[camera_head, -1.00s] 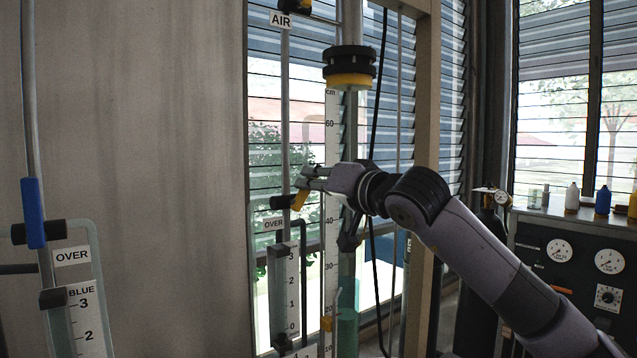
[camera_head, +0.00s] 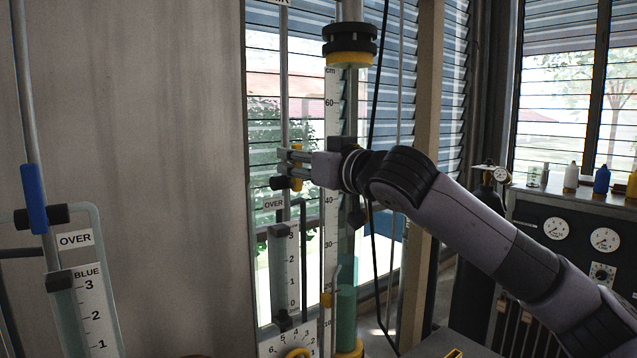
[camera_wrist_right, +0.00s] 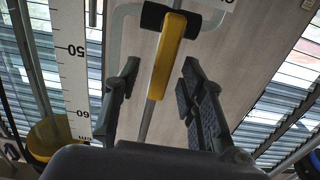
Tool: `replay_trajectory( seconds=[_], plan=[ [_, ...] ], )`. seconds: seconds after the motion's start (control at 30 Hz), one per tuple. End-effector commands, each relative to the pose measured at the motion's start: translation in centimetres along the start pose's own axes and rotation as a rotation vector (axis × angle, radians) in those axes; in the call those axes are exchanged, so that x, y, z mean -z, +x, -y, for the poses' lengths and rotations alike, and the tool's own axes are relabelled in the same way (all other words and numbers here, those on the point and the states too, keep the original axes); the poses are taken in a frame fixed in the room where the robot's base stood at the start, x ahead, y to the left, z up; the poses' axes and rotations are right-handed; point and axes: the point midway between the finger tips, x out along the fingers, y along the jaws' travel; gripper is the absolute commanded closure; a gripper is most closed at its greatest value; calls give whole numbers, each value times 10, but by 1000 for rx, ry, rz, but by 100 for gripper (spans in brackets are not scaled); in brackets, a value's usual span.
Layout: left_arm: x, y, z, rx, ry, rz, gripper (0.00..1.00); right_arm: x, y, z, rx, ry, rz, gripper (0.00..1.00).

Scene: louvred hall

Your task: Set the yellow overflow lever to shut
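The yellow overflow lever (camera_head: 297,183) sits on a black valve body above an OVER sign (camera_head: 274,203); my gripper partly hides it in the head view. In the right wrist view the yellow lever (camera_wrist_right: 166,58) is a long bar, running roughly along the grey pipe and slightly tilted. My right gripper (camera_head: 297,165) is at the lever. In the wrist view its two fingers (camera_wrist_right: 160,82) are spread, one on each side of the lever, with a visible gap on both sides. My left gripper is not in view.
A blue lever (camera_head: 35,198) with its own OVER sign stands at the far left. A centimetre scale (camera_head: 330,120) and a glass tube with a black and yellow collar (camera_head: 349,45) stand close beside my right gripper. A gauge panel (camera_head: 575,240) with bottles on top is at right.

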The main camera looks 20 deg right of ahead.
Motion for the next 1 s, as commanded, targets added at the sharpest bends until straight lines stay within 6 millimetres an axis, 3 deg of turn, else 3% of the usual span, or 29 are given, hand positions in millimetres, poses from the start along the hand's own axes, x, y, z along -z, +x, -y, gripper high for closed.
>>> replay_trajectory(
  seconds=[0.27,0.8,1.0],
  plan=[
    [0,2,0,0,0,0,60,0,-2,0,0,1,-2,62],
    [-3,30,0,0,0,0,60,-1,-62,0,0,0,-3,62],
    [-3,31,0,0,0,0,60,1,-71,0,-1,1,-2,62]
  ],
)
